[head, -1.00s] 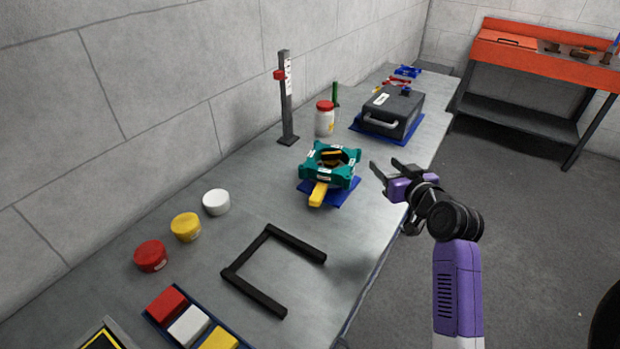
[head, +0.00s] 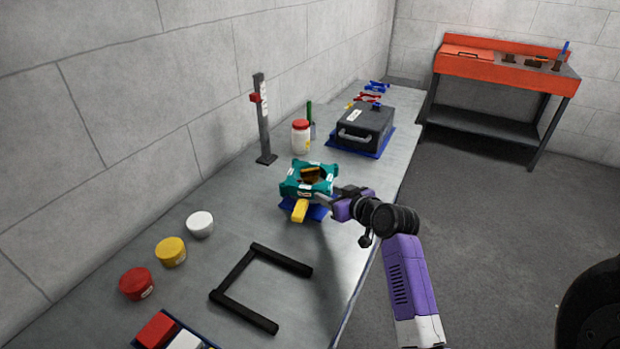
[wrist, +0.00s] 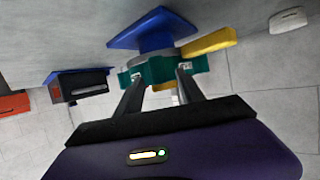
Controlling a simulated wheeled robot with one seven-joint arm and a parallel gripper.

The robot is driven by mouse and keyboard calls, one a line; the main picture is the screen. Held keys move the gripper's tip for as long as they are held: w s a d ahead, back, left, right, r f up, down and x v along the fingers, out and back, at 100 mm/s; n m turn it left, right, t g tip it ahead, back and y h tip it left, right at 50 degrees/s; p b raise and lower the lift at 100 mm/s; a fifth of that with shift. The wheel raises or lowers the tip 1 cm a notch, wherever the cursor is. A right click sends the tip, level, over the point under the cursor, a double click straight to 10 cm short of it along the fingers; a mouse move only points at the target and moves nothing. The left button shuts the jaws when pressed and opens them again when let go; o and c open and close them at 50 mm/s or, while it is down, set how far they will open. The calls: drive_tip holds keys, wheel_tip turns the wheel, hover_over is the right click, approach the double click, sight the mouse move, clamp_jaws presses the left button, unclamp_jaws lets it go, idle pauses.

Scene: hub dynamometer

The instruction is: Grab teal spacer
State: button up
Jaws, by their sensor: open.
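The teal spacer (head: 296,186), a ring-like block with white labels, sits on a blue base (head: 318,212) on the bench. A yellow bar (head: 300,210) sticks out from its front, and a dark and yellow part shows in its middle. My gripper (head: 327,197) is at the spacer's right side, with its fingertips partly hidden there. In the wrist view the teal spacer (wrist: 157,71) lies between and just past the tips of my open fingers (wrist: 158,82). The blue base (wrist: 150,30) and yellow bar (wrist: 210,40) show beyond it. I cannot tell whether the fingers touch the spacer.
A black frame (head: 232,284) lies in front. Red (head: 137,284), yellow (head: 171,251) and white (head: 200,224) round pieces stand at left. Behind are a post (head: 263,125), a red-lidded jar (head: 301,137) and a dark case (head: 362,130). An orange workbench (head: 500,66) stands beyond the bare floor.

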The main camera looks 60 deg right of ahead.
drive_tip(key=shift+w+d+f, duration=0.25)
drive_tip(key=shift+w+f, duration=0.05)
drive_tip(key=shift+w, duration=0.15)
clamp_jaws()
drive_tip(key=shift+r, duration=0.1)
idle(1.1)
